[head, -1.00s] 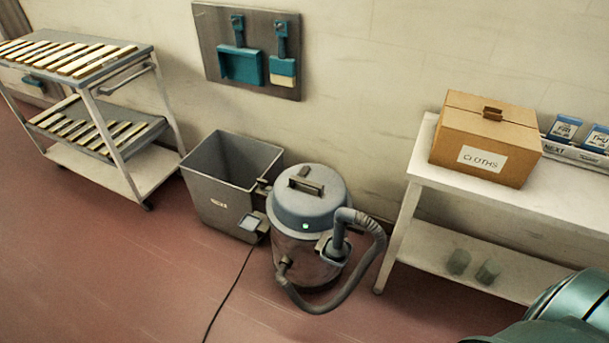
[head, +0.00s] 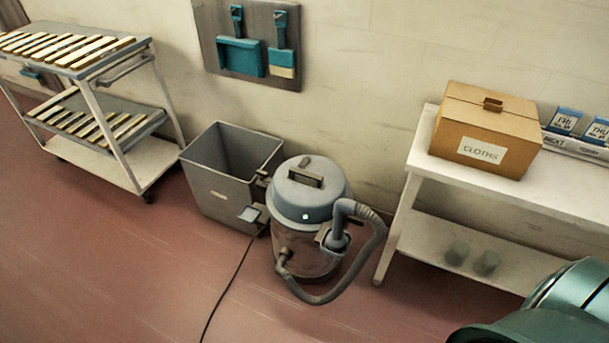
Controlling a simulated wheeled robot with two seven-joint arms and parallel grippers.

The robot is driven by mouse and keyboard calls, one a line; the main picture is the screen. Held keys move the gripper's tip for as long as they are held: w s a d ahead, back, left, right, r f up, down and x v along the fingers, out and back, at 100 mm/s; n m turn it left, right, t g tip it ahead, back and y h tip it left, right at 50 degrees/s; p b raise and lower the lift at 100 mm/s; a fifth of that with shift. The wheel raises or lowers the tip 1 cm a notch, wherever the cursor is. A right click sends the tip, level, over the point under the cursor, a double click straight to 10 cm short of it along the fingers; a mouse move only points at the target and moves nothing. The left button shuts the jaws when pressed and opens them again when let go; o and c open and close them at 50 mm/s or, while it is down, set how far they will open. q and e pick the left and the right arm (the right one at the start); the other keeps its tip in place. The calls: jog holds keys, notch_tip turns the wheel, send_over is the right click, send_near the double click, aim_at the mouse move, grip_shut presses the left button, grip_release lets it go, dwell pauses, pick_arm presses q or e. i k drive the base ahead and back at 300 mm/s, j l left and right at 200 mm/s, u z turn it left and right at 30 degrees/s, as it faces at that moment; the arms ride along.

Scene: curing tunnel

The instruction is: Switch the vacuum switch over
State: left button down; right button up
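The vacuum (head: 307,243) stands on the floor at the middle of the head view. A small pale light (head: 305,216) glows on the front of the lid rim. A switch lever cannot be made out clearly at this size. Neither of my grippers is in view; only a teal part of my own arm shows at the lower right corner, apart from the vacuum.
A grey bin (head: 213,192) stands left of the vacuum, with a dark cable (head: 228,287) on the floor. A trolley (head: 130,150) is at left, a white table (head: 560,203) with a cloths box (head: 487,128) at right.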

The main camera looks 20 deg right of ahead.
aim_at(303, 162)
jog(key=i+l, duration=0.4)
jog(key=l, duration=0.15)
jog(key=i+l+z, duration=0.15)
jog(key=i+l, duration=0.2)
jog(key=l, duration=0.2)
